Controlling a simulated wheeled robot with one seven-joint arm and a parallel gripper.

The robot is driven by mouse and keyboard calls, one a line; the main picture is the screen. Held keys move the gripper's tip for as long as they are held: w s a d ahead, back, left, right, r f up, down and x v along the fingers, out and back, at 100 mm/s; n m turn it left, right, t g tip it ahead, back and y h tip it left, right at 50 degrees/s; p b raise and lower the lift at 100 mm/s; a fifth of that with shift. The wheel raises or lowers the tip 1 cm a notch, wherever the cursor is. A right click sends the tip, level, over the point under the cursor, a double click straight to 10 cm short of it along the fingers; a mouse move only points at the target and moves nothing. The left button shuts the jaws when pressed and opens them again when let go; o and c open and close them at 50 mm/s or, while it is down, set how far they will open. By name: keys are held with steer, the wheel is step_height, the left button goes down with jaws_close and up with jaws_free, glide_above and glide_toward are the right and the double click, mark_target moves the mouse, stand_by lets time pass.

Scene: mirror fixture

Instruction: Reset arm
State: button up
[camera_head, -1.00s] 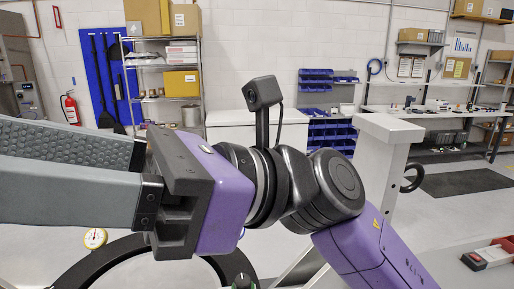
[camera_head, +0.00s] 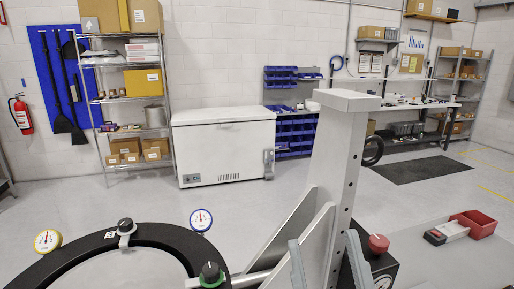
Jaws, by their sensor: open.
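My gripper (camera_head: 322,240) shows only by its two grey fingertips, pointing up at the bottom edge, right of centre. The fingertips stand well apart with nothing held between them. They appear in front of the grey upright post (camera_head: 342,140) of the fixture. The rest of my arm is out of view. The black ring of the mirror fixture (camera_head: 60,262) lies at the lower left, left of the gripper. It carries dark knobs and a clamp.
A yellow dial gauge (camera_head: 47,241) and a blue dial gauge (camera_head: 201,220) stand by the ring. A black box with a red knob (camera_head: 378,244) is beside the post. A white chest freezer (camera_head: 224,146) and shelves stand at the back; open floor lies between.

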steer(key=s+d+f+m+g+h, duration=0.2)
steer(key=f+m+h, duration=0.1)
steer(key=f, duration=0.3)
steer(key=s+d+f+m+g+h, duration=0.1)
steer(key=d+f+m+h, duration=0.15)
steer(key=f, duration=0.35)
steer(key=s+d+f+g+b, duration=0.2)
steer(key=s+d+f+g, duration=0.1)
steer(key=s+f, duration=0.7)
steer(key=s+d+f+g+h+b, duration=0.1)
steer(key=s+d+f+g, duration=0.3)
steer(key=s+f, duration=0.7)
steer(key=shift+s+d+f+m+g+b, duration=0.2)
steer(key=shift+s+d+m+g+b, duration=0.25)
steer(key=shift+g, duration=0.75)
